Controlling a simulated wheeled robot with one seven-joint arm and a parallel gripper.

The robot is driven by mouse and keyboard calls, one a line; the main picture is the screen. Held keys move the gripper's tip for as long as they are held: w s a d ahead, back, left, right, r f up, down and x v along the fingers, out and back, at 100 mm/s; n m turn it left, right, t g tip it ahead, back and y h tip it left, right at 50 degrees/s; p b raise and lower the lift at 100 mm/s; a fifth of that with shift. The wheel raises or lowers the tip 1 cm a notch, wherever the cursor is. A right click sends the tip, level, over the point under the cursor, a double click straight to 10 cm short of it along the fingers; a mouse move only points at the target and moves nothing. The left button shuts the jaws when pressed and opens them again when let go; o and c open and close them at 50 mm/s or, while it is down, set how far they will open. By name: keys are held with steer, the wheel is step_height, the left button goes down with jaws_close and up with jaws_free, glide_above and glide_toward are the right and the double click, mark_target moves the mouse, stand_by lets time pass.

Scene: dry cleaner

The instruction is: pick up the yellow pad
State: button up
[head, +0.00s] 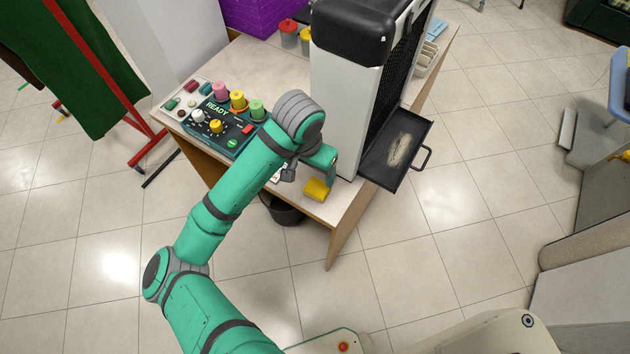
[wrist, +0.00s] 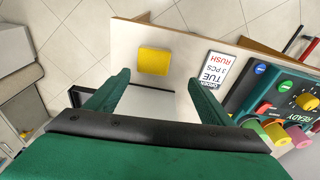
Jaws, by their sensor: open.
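The yellow pad (head: 316,190) lies on the pale table top near its front edge, beside the white and black machine. It also shows in the wrist view (wrist: 154,61), beyond my fingertips and nearer the left finger. My gripper (wrist: 160,82) is open and empty, with its two green fingers apart. In the head view my arm's end hangs just behind the pad, and the fingers are mostly hidden there. I cannot tell how high the fingers are above the table.
A white tag reading "TUE RUSH" (wrist: 215,72) lies right of the pad. The control panel (head: 218,128) with coloured knobs is at the left. The tall machine (head: 345,100) stands close by on the right, with a black tray (head: 388,166) sticking out. A dark bin (head: 284,212) stands below.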

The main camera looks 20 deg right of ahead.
mark_target(317, 188)
steer(key=shift+s+f, duration=0.2)
steer(key=shift+f, duration=0.4)
steer(key=shift+s+f, duration=0.15)
steer(key=shift+f, duration=0.4)
steer(key=shift+s+d+f, duration=0.2)
steer(key=shift+d+f, duration=0.25)
steer(key=shift+d, duration=0.05)
step_height(317, 188, down, 4)
steer(key=shift+d+f, duration=0.1)
steer(key=shift+w+f, duration=0.1)
steer(key=shift+f, duration=0.25)
steer(key=c, duration=1.1)
